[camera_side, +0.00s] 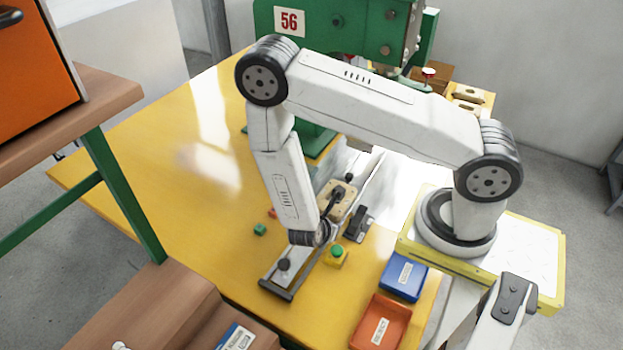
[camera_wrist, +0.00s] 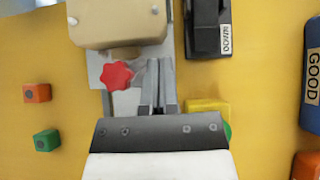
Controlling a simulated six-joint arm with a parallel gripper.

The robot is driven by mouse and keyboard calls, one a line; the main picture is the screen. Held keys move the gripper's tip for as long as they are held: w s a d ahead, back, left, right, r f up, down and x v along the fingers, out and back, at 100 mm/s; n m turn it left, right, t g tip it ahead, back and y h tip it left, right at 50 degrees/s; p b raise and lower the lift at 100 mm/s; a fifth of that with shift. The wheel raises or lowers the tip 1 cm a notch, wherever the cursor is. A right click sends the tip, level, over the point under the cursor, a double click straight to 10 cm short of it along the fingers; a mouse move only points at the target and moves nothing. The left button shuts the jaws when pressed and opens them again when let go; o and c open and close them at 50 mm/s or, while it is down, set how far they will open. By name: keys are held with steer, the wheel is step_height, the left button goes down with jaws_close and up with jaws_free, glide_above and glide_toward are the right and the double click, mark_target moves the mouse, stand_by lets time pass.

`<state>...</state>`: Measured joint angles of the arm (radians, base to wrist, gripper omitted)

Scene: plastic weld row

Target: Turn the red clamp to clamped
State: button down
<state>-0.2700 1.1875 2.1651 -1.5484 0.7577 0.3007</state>
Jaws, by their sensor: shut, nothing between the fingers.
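The red clamp is a lobed red knob (camera_wrist: 116,75) in the wrist view, at the lower edge of a tan block (camera_wrist: 118,22) on a grey metal rail. My gripper (camera_wrist: 158,66) is shut and empty, its fingers just right of the knob with a small gap in the picture. I cannot tell the knob's turned state. In the side view the end of my arm (camera_side: 310,236) is low over the rail, beside the tan fixture (camera_side: 341,203). The knob and fingertips are hidden or too small there.
A black device (camera_wrist: 207,28) stands right of the block. A green button on a yellow box (camera_side: 336,255) is close to my gripper. Blue (camera_side: 403,277) and orange (camera_side: 380,322) bins lie to the right. Orange (camera_wrist: 37,93) and green (camera_wrist: 47,140) cubes lie left, with clear yellow table around them.

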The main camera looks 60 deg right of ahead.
steer(key=shift+w+a, duration=0.1)
steer(key=shift+w, duration=0.1)
stand_by(0.5)
steer(key=shift+w+a, duration=0.4)
steer(key=shift+w, duration=0.35)
steer(key=shift+a+r, duration=0.15)
steer(key=shift+r, duration=0.05)
steer(key=shift+s+a+r, duration=0.85)
steer(key=shift+s+r, duration=0.05)
steer(key=shift+r, duration=0.2)
steer(key=shift+s+a+r, duration=0.85)
steer(key=shift+a+r, duration=0.05)
steer(key=shift+r, duration=0.25)
steer(key=shift+s+a+r, duration=0.85)
steer(key=shift+s+r, duration=0.05)
steer(key=shift+r, duration=0.2)
steer(key=shift+g, duration=0.3)
